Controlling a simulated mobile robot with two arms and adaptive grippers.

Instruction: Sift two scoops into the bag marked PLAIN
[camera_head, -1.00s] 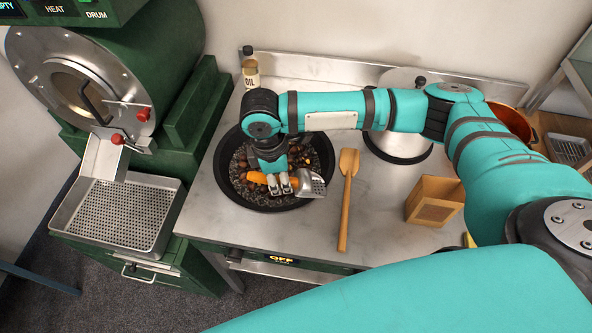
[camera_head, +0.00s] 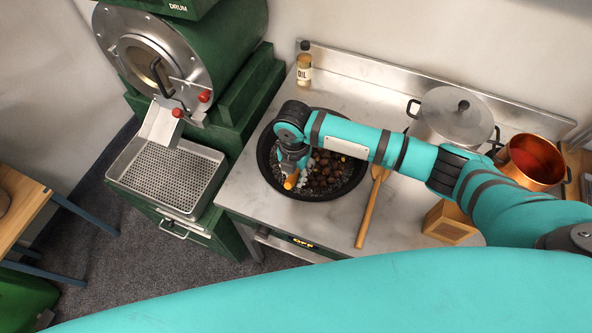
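The dark round pan (camera_head: 347,188) on the steel worktop holds brown chestnuts (camera_head: 325,176) among dark grit. My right gripper (camera_head: 291,172) is low over the left side of the pan, pointing down. It is shut on the scoop, whose orange handle (camera_head: 291,182) shows at the fingers; the scoop's metal head is hidden or cannot be made out. My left gripper is not in view. No bag marked PLAIN is in view.
A wooden paddle (camera_head: 368,210) and a wooden box (camera_head: 448,224) lie right of the pan. Behind are an oil bottle (camera_head: 304,66), a lidded pot (camera_head: 452,120) and a copper pot (camera_head: 532,160). Left stand a green drum roaster (camera_head: 225,45) with a perforated tray (camera_head: 160,178) and a wooden table (camera_head: 20,200).

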